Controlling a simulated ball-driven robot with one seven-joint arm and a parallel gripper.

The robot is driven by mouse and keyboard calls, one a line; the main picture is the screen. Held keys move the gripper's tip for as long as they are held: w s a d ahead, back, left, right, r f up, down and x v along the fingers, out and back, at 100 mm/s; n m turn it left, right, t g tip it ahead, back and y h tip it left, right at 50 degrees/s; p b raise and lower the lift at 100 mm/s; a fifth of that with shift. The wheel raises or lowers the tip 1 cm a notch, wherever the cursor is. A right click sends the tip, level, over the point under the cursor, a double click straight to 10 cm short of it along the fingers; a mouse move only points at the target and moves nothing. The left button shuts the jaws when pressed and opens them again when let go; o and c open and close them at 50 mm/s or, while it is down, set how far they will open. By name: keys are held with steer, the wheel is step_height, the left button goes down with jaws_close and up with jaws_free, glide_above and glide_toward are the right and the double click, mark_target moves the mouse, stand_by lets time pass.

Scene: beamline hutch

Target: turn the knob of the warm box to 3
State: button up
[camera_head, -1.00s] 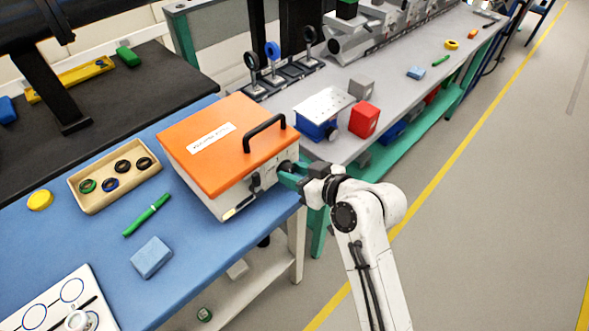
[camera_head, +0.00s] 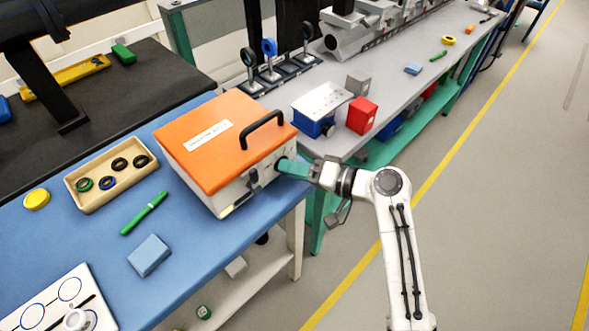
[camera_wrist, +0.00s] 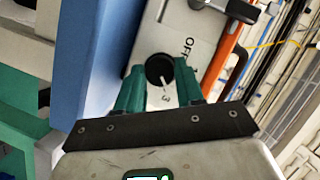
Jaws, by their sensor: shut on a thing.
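The warm box (camera_head: 205,150) has an orange lid with a black handle and a pale body, and stands on the blue bench top. My gripper (camera_head: 284,168), with green fingers, reaches its front face from the right; there the fingers hide the knob. In the wrist view the round black knob (camera_wrist: 159,69) sits between the fingertips of my gripper (camera_wrist: 159,78), which are shut on it. Its white pointer line points down the picture, toward the printed "3". The word "OFF" is printed above right of the knob. Other marks are hidden or unclear.
A wooden tray (camera_head: 98,202) with several rings, a green pen (camera_head: 144,213) and a blue block (camera_head: 149,255) lie left of the box. The floor on the right is clear.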

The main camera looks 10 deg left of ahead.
steer(key=shift+f+m+y, duration=0.15)
steer(key=shift+m+y, duration=0.45)
steer(key=shift+m, duration=0.5)
steer(key=o, duration=1)
steer(key=shift+o, duration=0.2)
steer(key=shift+d, duration=0.1)
steer(key=b+v, duration=0.1)
steer(key=v, duration=0.9)
steer(key=shift+d+b, duration=0.3)
steer(key=shift+d, duration=0.05)
steer(key=shift+s, duration=0.1)
